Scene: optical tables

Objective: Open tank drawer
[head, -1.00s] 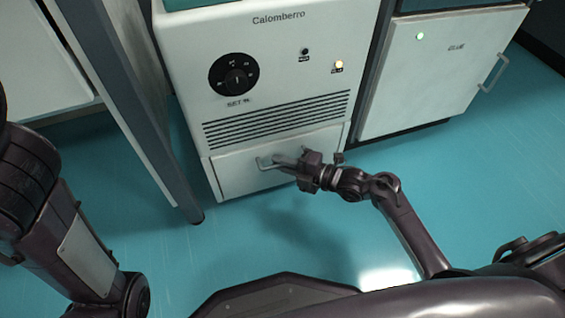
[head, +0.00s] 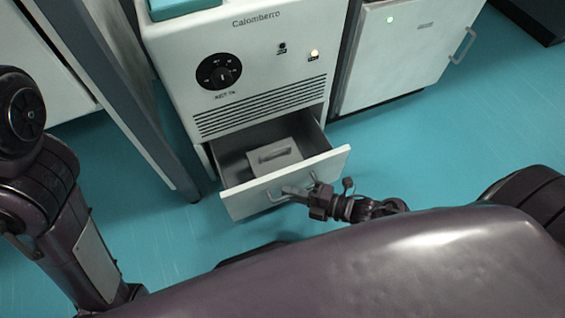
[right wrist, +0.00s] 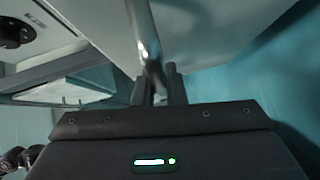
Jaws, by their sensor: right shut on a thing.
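The tank drawer (head: 285,183) at the bottom of the white Calomberro unit (head: 268,55) is pulled out, with its inside showing. A grey box-like tank (head: 273,155) with a handle slot on top sits in the drawer. My right gripper (head: 291,192) is at the drawer front and is shut on the drawer's metal handle. In the right wrist view the handle (right wrist: 146,45) runs down between the two fingers (right wrist: 158,88). My left gripper is not in view; only part of my left arm shows at the left of the head view.
A white cabinet (head: 405,45) with a bar handle stands to the right of the unit. A grey table leg (head: 140,110) stands close on the left. The teal floor (head: 440,140) is clear on the right.

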